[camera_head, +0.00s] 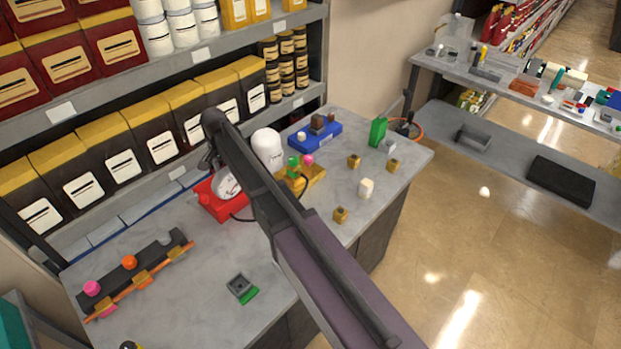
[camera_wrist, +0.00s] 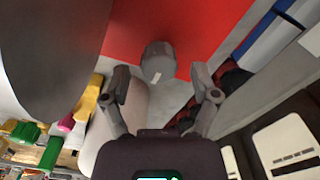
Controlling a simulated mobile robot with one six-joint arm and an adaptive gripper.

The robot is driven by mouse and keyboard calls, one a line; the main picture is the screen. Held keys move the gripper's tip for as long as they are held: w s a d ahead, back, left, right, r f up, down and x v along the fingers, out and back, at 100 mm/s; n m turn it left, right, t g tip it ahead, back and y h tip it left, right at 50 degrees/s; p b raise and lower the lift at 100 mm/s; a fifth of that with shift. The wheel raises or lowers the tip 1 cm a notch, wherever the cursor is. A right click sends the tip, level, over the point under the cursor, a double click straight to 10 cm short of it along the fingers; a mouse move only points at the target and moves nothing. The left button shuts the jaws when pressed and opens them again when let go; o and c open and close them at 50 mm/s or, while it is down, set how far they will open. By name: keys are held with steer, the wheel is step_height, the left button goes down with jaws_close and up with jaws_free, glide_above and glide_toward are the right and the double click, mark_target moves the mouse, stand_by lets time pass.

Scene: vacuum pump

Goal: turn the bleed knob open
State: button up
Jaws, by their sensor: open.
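The bleed knob (camera_wrist: 158,62) is a small grey faceted knob with a pale mark on its face, in front of the red pump body (camera_wrist: 190,25) in the wrist view. My gripper (camera_wrist: 161,76) is open, with one finger on either side of the knob. The knob appears near the fingertips; contact is not visible. In the head view the red pump (camera_head: 207,204) with its white-faced gauge (camera_head: 227,185) stands on the grey bench, partly behind my arm. My gripper (camera_head: 208,162) is mostly hidden there, and the knob cannot be made out.
A white rounded cylinder (camera_head: 267,147) and a yellow fixture (camera_head: 313,172) stand right of the pump. A blue tray (camera_head: 316,138) is behind them. Shelves with dark yellow-topped boxes (camera_head: 107,130) rise close behind. A dark rack (camera_head: 136,274) lies at left; the bench between is mostly clear.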

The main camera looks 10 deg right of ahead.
mark_target(226, 171)
steer(key=shift+r+p, duration=6.3)
steer(key=shift+r, duration=0.35)
steer(key=s+d+f+n+b, duration=0.2)
steer(key=s+d, duration=0.7)
steer(key=d, duration=0.2)
steer(key=s+d+f+n+b, duration=0.2)
steer(key=s+d+f+b, duration=0.1)
steer(key=s+d, duration=0.6)
steer(key=shift+d+f+n, duration=0.25)
steer(key=shift+d+n, duration=0.05)
steer(key=shift+d, duration=1.5)
steer(key=shift+s, duration=0.15)
steer(key=s+d+f+n+b, duration=0.1)
steer(key=s+d, duration=0.3)
steer(key=s, duration=0.1)
steer(key=shift+s+d+b, duration=0.15)
steer(key=shift+s+b, duration=0.15)
steer(key=shift+b, duration=0.05)
